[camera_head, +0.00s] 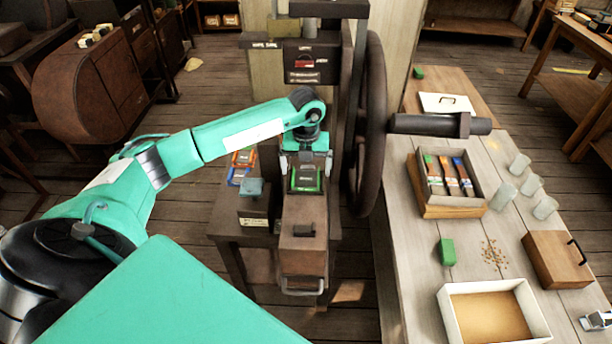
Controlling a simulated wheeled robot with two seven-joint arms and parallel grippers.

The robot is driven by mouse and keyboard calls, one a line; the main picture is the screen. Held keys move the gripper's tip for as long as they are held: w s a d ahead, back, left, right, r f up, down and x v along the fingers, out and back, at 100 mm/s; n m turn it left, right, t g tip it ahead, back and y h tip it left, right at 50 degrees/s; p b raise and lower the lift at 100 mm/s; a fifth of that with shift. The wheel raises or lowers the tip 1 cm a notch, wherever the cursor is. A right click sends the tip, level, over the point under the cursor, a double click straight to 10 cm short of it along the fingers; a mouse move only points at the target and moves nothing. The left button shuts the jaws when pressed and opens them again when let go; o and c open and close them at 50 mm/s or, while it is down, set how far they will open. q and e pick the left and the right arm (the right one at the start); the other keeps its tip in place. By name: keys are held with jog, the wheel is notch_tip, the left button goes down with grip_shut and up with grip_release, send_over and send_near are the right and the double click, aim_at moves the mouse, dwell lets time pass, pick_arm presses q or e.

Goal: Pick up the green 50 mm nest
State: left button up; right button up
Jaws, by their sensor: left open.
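The green nest (306,179) sits on the dark bed of the press, below the ram area. It is a green frame with a dark middle. My left gripper (306,165) comes down from the wrist just over it. Its two pale fingers are apart, one toward each side of the nest. I cannot tell whether they touch it. An orange nest (244,158) and a blue nest (238,176) lie to the left on the side stand. My right gripper does not show.
The large handwheel (373,124) and its dark handle (432,124) stand close on the right. A drawer-like box (303,246) is in front. The right bench holds a tray of brushes (450,205), glass jars (519,165), a green block (446,252) and a white-walled box (448,313).

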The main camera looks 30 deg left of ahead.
aim_at(306, 179)
pick_arm(q)
jog(key=shift+f+p, duration=0.45)
jog(key=shift+f, duration=1)
jog(key=shift+c, duration=0.3)
jog(key=shift+w+r, duration=0.1)
jog(key=c, duration=1.3)
